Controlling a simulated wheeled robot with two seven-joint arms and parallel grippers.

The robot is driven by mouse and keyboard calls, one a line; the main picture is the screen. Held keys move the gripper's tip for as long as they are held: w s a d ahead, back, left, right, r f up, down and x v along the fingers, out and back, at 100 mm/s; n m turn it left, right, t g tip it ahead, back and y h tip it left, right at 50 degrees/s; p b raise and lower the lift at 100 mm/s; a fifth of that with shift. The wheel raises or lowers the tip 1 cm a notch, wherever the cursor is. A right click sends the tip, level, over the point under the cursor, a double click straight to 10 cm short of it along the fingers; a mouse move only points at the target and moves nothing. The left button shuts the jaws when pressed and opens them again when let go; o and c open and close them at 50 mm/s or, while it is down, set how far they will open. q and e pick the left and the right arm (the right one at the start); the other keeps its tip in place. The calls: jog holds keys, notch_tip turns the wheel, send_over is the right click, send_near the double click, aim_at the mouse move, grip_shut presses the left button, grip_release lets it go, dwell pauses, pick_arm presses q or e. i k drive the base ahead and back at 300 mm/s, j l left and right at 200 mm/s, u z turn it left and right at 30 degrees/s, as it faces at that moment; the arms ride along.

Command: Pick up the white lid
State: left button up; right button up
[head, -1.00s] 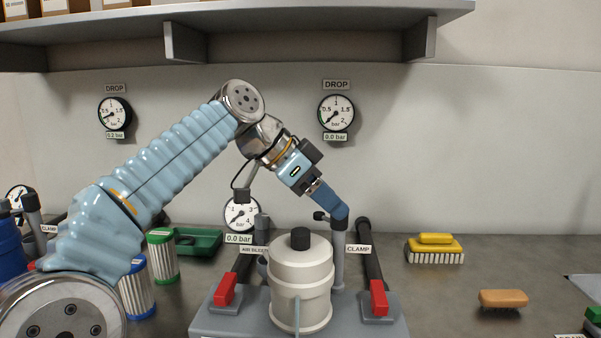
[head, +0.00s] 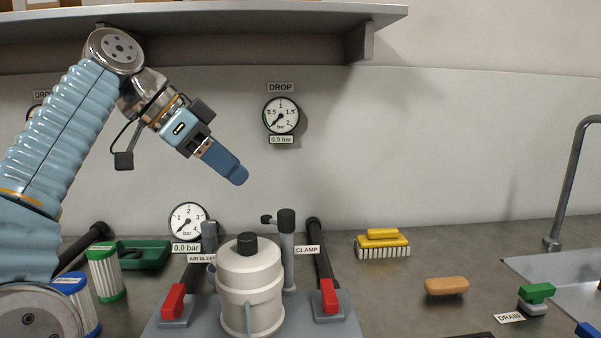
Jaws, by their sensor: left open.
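The white lid (head: 249,262) sits on top of the white canister (head: 252,315) at the bottom centre, with a black knob (head: 247,244) in its middle. Lid and canister have the same off-white colour. My left gripper (head: 238,176) is in the air above the lid, apart from it, with its blue fingers pointing down to the right. It is open and empty; seen side-on, its fingers overlap. My right gripper is not in view.
Red-handled clamps (head: 173,302) flank the canister on a grey base (head: 205,328). A dark-capped post (head: 287,235) stands close behind the canister. Striped filter cartridges (head: 105,270) and a green tray (head: 143,253) are at left. A yellow brush (head: 382,243), orange sponge (head: 446,286) and sink (head: 560,275) are at right.

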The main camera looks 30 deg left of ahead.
aim_at(249, 265)
jog(key=k+l, duration=0.75)
jog(key=l, duration=0.25)
jog(key=k+l, duration=0.4)
jog(key=l, duration=0.1)
